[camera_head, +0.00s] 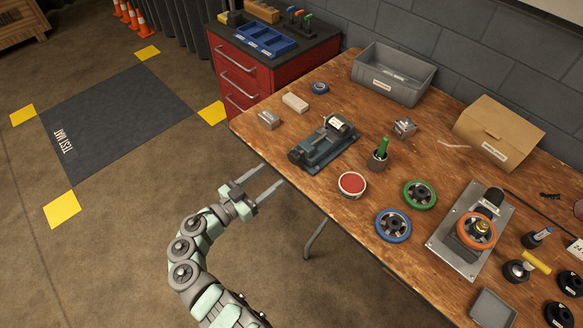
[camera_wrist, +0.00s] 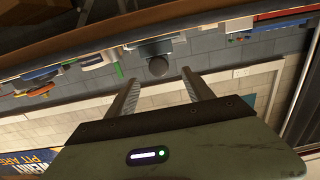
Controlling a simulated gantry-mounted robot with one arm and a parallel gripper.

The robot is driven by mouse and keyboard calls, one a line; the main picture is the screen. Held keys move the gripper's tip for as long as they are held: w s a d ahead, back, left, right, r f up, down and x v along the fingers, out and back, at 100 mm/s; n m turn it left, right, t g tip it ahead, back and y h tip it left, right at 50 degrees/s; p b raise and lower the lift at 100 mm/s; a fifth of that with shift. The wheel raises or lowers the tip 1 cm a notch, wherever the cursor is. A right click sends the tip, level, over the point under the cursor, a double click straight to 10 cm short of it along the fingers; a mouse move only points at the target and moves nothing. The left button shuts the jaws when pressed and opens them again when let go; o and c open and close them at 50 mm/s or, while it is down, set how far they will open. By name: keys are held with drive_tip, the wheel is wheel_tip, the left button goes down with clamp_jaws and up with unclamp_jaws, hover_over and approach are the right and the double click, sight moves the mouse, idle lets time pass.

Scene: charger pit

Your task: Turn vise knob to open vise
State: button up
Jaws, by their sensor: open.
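The vise (camera_head: 322,147) is a dark blue-grey unit on the wooden bench near its left edge, with a light cylindrical part (camera_head: 341,124) at its far end. In the wrist view a round dark knob (camera_wrist: 158,66) shows ahead, in the gap between the fingertips, on a grey body. In the head view the knob is hard to make out at the vise's near end. My gripper (camera_head: 272,173) is open and empty, off the bench's near edge and apart from the vise. It also shows in the wrist view (camera_wrist: 160,77).
Near the vise stand a red-topped round tin (camera_head: 352,184), a cup with a green item (camera_head: 379,160) and a small metal block (camera_head: 268,119). Green and blue wheels (camera_head: 393,225) lie to the right. The bench (camera_head: 300,182) edge lies between gripper and vise.

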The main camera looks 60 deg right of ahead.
sight(292, 160)
drive_tip(key=x, duration=1.1)
drive_tip(key=shift+s+a+r, duration=0.1)
drive_tip(key=shift+s+r, duration=0.05)
drive_tip(key=shift+s, duration=0.05)
clamp_jaws()
